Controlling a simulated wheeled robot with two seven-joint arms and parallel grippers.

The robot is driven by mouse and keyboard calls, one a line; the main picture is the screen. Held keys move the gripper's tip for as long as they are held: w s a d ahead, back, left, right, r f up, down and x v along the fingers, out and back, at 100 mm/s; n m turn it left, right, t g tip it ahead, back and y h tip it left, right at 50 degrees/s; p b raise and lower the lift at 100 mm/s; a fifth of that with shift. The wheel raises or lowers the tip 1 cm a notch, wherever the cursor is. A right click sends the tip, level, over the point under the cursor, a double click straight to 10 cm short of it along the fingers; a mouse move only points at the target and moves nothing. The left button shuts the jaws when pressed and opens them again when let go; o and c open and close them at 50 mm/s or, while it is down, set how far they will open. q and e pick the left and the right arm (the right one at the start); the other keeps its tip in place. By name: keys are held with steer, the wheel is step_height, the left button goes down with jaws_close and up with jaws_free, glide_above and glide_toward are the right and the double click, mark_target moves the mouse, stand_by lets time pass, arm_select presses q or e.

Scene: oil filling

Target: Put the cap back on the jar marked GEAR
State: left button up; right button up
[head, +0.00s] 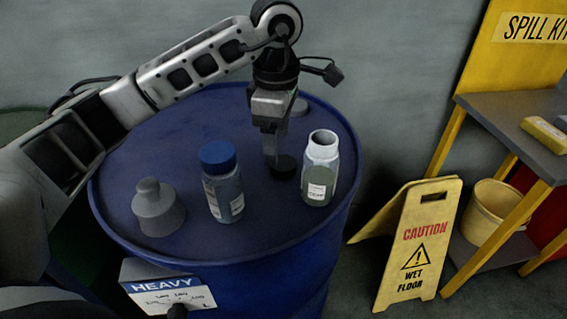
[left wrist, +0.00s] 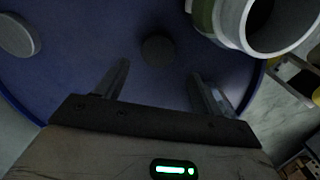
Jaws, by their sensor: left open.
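The open jar (head: 321,168) stands upright on the blue drum, with a white rim and a greenish lower part with a label that appears to read GEAR. Its open mouth also shows at the upper right of the left wrist view (left wrist: 285,22). A dark round cap (head: 284,167) lies on the drum top just left of the jar; in the left wrist view the cap (left wrist: 157,49) lies ahead of and between the fingers. My left gripper (head: 272,155) points down above the cap, open and empty. My right gripper is not in view.
A grey disc (left wrist: 17,35) shows in the left wrist view. A yellow wet-floor sign (head: 420,243) and a shelf (head: 515,130) stand to the right.

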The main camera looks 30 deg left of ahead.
mark_target(282, 162)
arm_select(q)
steer(key=shift+w+d+f, duration=0.15)
steer(key=shift+f, duration=1.2)
steer(key=shift+w+d+f, duration=0.1)
steer(key=shift+w+f, duration=0.05)
steer(key=shift+f, duration=1.15)
steer(key=c, duration=1)
